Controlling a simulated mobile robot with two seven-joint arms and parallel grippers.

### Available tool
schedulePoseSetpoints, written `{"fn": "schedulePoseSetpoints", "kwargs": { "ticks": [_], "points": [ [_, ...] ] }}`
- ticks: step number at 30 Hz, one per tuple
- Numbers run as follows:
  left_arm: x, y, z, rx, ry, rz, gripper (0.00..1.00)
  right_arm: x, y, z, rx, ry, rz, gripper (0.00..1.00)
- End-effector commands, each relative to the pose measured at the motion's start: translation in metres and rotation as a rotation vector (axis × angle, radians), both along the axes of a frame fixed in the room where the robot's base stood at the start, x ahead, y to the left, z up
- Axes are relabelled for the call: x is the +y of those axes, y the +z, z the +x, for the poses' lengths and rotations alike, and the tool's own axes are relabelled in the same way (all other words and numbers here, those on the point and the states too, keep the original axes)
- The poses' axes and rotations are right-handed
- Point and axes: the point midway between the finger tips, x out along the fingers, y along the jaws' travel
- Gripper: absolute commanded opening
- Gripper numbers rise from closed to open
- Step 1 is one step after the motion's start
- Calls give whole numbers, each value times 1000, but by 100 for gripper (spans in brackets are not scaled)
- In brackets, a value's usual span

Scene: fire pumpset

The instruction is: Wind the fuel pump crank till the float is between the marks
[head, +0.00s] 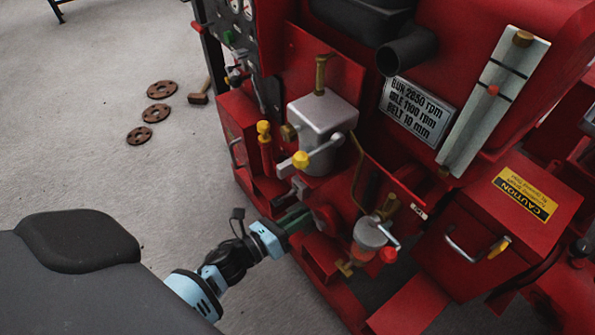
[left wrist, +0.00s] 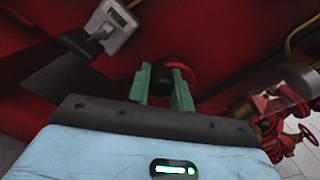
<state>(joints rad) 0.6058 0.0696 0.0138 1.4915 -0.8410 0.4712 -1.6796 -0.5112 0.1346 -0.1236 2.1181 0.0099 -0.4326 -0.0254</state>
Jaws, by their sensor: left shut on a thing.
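The sight gauge (head: 495,100) is a pale slanted strip on the red pumpset, with two dark marks. Its small red float (head: 493,90) sits at the lower mark. My left gripper (head: 303,218) is low at the front of the pumpset, its green fingers at a round red part (head: 326,218). In the left wrist view the fingers (left wrist: 161,92) stand a little apart around this red round part (left wrist: 181,72), shut on it. I cannot tell surely if it is the crank's knob; the fingers hide part of it. My right gripper is not in view.
A silver box (head: 323,115) with a yellow-knobbed lever (head: 302,159) stands just above the gripper. A glass bowl (head: 370,232) with a red knob is close to its right. Floor at left holds rusty discs (head: 156,112).

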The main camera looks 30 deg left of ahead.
Motion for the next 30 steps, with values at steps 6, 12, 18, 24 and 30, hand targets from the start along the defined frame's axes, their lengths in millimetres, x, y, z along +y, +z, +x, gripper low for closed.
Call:
{"fn": "schedulePoseSetpoints", "kwargs": {
  "ticks": [6, 12, 18, 24, 30],
  "points": [
    [-2, 4, -1, -33, -1, 89, 0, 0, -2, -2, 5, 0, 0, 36],
    [-3, 5, -1, -47, -1, 127, 0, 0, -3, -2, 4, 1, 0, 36],
    [-3, 6, -1, -49, -1, 136, 0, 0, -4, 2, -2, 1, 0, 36],
    [-3, 6, -1, -49, -1, 135, 0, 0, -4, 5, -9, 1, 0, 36],
    [-3, 6, -1, -48, -1, 134, 41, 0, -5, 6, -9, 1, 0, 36]
  ]
}}
